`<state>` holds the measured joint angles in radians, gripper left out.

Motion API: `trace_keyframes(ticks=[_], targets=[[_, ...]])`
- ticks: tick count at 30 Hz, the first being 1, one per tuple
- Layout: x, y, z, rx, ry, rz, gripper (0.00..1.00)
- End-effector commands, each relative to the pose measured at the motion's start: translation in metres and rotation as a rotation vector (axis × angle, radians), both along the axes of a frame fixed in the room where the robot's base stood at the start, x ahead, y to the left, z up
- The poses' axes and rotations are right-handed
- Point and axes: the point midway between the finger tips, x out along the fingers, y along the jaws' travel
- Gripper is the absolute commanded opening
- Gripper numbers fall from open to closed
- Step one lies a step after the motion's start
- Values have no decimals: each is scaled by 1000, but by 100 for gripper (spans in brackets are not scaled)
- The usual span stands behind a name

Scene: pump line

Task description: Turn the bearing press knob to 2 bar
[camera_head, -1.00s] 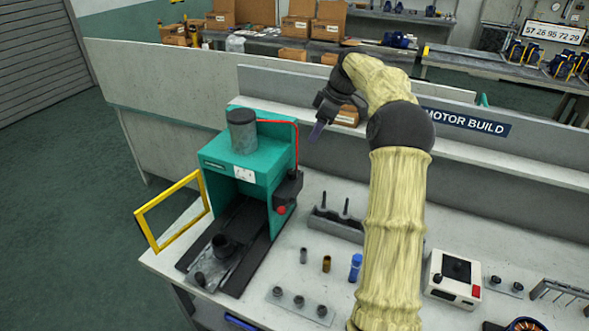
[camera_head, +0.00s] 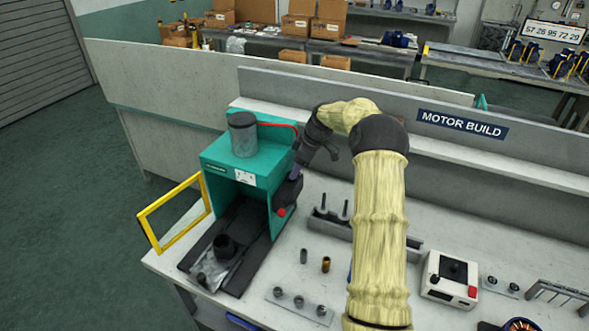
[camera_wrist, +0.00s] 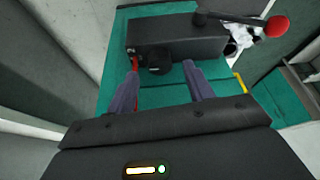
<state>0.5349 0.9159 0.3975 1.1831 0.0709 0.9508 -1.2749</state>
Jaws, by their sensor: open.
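The green bearing press (camera_head: 218,152) stands at the left of the bench, with a grey cylinder on top. A dark control box (camera_head: 287,196) is on its right side; the box also shows in the wrist view (camera_wrist: 190,40). A round black knob (camera_wrist: 159,61) sits on the box's near face. My gripper (camera_head: 296,173) is close to the box. In the wrist view my gripper (camera_wrist: 161,67) is open, with one finger on each side of the knob. I cannot tell whether either finger touches it. Any pressure reading is too small to read.
A lever with a red ball (camera_wrist: 277,26) sticks out beside the box. A yellow guard frame (camera_head: 172,212) stands open at the press's left. Small sleeves (camera_head: 326,264), a grey rack (camera_head: 330,223) and a white control unit (camera_head: 451,278) are on the bench.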

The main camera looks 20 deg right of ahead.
Motion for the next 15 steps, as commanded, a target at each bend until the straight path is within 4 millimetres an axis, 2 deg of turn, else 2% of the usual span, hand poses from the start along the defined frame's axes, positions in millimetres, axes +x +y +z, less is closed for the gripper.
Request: trace_keyframes(ticks=[6,15], targets=[[6,7,-21,0,0,0,52],[6,8,-24,-1,-1,0,52]])
